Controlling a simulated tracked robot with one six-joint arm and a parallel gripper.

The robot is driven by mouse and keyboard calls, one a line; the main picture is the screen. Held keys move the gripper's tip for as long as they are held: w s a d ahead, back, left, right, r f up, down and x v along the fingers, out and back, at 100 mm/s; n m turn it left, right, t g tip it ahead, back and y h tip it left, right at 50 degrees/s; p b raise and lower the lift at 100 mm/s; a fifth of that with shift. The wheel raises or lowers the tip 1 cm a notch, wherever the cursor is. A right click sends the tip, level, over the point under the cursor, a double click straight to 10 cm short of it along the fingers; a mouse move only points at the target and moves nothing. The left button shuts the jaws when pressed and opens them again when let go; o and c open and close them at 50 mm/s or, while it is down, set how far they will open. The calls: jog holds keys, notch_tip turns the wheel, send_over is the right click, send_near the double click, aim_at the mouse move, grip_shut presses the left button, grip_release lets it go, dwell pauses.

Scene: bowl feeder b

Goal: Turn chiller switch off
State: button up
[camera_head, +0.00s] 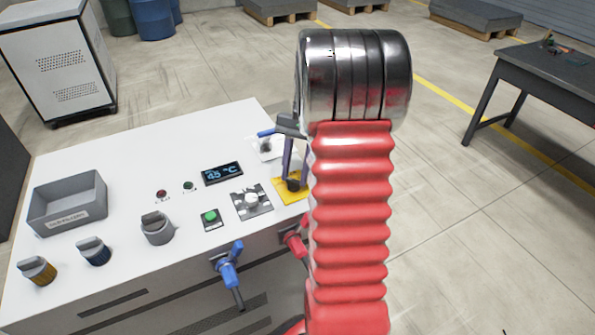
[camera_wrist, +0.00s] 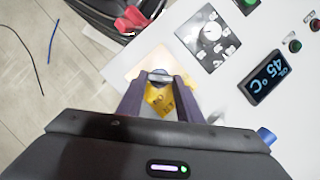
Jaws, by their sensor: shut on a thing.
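The switch with a dark knob on a yellow plate (camera_head: 283,190) is on the right side of the white panel top. Its yellow plate also shows in the wrist view (camera_wrist: 158,99), with lettering upside down. I take it as the chiller switch, though its label is not readable. My gripper (camera_head: 291,181) points down at it, and in the wrist view my gripper (camera_wrist: 160,80) has its two fingers either side of the knob, shut on it. The fingers hide part of the knob, so its exact setting is hard to tell.
Close by are a dial plate (camera_head: 251,202), a display reading 45 °C (camera_head: 222,173), a green button (camera_head: 210,217) and a white-plated switch (camera_head: 266,147). Blue (camera_head: 229,270) and red (camera_head: 296,242) valves stick out in front. A grey bin (camera_head: 68,202) and several knobs sit left.

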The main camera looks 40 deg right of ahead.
jog(key=shift+a+n, duration=0.2)
jog(key=shift+n, duration=0.4)
jog(key=o, duration=1)
jog(key=shift+d, duration=0.1)
jog(key=shift+o, duration=0.2)
jog(key=v, duration=1.3)
jog(key=shift+w+r, duration=0.25)
jog(key=shift+w, duration=0.1)
jog(key=shift+d, duration=0.1)
